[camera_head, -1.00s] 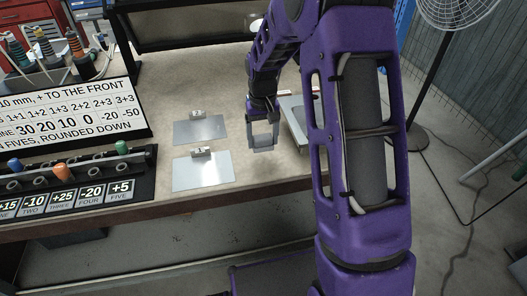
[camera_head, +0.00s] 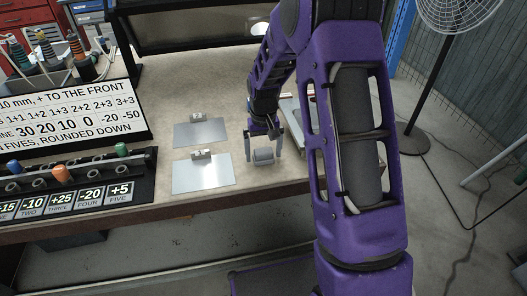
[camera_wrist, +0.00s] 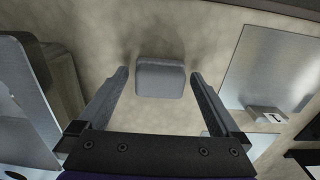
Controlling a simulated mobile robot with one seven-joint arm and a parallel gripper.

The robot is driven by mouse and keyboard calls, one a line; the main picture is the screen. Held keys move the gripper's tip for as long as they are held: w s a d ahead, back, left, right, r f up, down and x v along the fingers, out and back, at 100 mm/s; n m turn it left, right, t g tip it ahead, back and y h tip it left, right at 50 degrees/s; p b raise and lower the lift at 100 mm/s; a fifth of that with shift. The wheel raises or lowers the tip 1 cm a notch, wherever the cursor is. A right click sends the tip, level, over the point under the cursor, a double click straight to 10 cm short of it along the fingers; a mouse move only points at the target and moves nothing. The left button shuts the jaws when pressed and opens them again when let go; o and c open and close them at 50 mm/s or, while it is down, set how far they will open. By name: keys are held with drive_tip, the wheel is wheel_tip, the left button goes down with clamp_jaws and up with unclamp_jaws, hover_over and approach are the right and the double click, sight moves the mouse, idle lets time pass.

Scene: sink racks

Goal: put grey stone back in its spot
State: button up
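The grey stone (camera_head: 263,156) is a small rounded grey block near the front of the workbench. It sits to the right of the front numbered metal plate. In the wrist view the grey stone (camera_wrist: 160,78) lies between and slightly beyond the fingertips, with a gap on each side. My gripper (camera_head: 263,154) is open above the bench, with one finger on each side of the stone. Both fingers of my gripper (camera_wrist: 159,73) show, spread apart and not touching it. Two flat metal plates, the front one (camera_head: 203,175) and the rear one (camera_head: 200,134), bear small number tags.
A grey flat item (camera_head: 291,113) lies right of my gripper, partly behind my arm. A rack with coloured plugs (camera_head: 75,181) and a number sign (camera_head: 75,120) stand at the left. The bench's front edge is close to the stone. A fan (camera_head: 423,80) stands beyond the bench.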

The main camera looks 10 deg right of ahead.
sight(263, 151)
wheel_tip(263, 151, up, 12)
drive_tip(key=p, duration=0.2)
drive_tip(key=shift+r, duration=0.2)
idle(0.5)
